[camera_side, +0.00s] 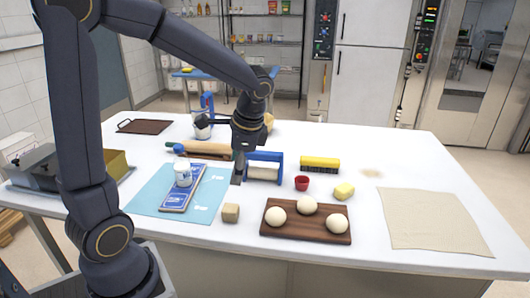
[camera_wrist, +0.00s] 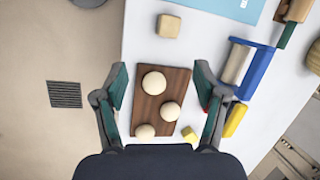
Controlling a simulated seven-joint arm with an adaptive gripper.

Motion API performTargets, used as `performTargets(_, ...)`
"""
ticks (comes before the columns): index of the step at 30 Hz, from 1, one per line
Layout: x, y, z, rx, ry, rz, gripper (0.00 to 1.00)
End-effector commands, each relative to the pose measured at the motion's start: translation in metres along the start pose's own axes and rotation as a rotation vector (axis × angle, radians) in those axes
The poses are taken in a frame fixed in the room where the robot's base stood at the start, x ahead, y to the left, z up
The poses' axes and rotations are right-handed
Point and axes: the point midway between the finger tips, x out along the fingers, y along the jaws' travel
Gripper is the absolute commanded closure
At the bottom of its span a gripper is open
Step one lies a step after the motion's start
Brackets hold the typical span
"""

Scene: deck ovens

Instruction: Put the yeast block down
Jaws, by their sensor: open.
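A small beige cube, which looks like the yeast block (camera_side: 231,212), rests on the white table beside the blue mat's right edge. In the wrist view the beige cube (camera_wrist: 169,26) lies near the top, beyond my fingertips and apart from them. My gripper (camera_side: 239,176) is above the table, pointing down, behind the cube in the side view. In the wrist view my gripper (camera_wrist: 160,78) is open, with its fingers wide apart and nothing held between them.
A wooden board (camera_side: 284,229) with three dough balls stands right of the cube. A blue-framed roller (camera_side: 279,158), a red cup (camera_side: 302,183), a yellow block (camera_side: 344,191) and a yellow brush (camera_side: 320,163) stand nearby.

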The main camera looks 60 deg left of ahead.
Motion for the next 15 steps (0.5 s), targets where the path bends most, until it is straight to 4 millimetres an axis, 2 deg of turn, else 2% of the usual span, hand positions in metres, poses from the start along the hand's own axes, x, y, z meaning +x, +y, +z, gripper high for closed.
performTargets(1,-0.02,0.013,0.011,-0.077,0.067,-0.031,0.29)
performTargets(6,-0.057,0.055,0.04,-0.347,0.329,-0.018,0.29)
performTargets(10,-0.07,0.081,0.054,-0.489,0.503,0.053,0.29)
performTargets(15,-0.076,0.097,0.061,-0.576,0.621,0.127,0.29)
